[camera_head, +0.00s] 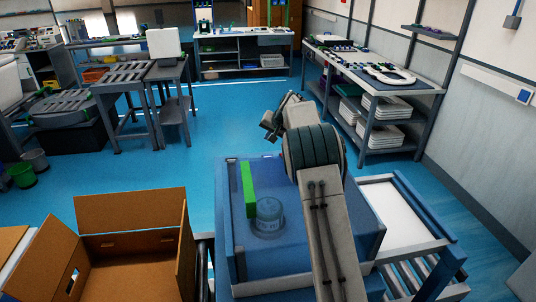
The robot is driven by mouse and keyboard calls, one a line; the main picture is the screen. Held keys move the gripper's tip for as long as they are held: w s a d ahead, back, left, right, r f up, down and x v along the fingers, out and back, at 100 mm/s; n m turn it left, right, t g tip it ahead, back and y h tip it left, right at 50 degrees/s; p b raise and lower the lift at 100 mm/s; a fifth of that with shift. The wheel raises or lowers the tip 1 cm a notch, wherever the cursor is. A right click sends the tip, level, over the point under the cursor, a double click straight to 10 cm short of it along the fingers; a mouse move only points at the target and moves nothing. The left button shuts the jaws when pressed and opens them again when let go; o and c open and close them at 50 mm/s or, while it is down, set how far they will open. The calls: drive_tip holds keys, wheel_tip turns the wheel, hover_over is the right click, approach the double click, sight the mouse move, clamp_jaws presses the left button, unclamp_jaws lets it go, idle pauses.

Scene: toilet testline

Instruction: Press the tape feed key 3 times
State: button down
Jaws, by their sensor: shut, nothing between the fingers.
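I cannot make out the tape feed key in the head view; at this distance no key or key label is legible. My gripper (268,126) is shut and empty, held up in the air at the end of my bent arm near the middle of the picture. It looks small and dark, and it appears to touch nothing. Blue floor shows behind it, and it is well apart from the benches.
An open cardboard box (135,243) stands at lower left. A white-topped rack (408,216) stands at lower right. A long bench (425,84) with a white seat ring (389,75) runs along the right wall. A roller table (121,79) stands left. Blue floor (225,115) between is clear.

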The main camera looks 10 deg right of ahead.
drive_tip(key=shift+w+d+r+n+t+y+p, duration=0.15)
drive_tip(key=shift+r+n+t+y+p, duration=0.15)
drive_tip(key=shift+r+n+y+p, duration=0.7)
drive_tip(key=shift+r+n+b, duration=0.25)
drive_tip(key=shift+n+b, duration=0.1)
drive_tip(key=shift+n, duration=0.05)
wheel_tip(320, 180, down, 8)
drive_tip(key=b, duration=0.5)
drive_tip(key=shift+r, duration=0.15)
drive_tip(key=shift+f+b, duration=0.45)
drive_tip(key=shift+f, duration=0.05)
drive_tip(key=shift+f, duration=0.15)
idle(0.8)
drive_tip(key=shift+f+b, duration=0.3)
drive_tip(key=shift+b, duration=0.35)
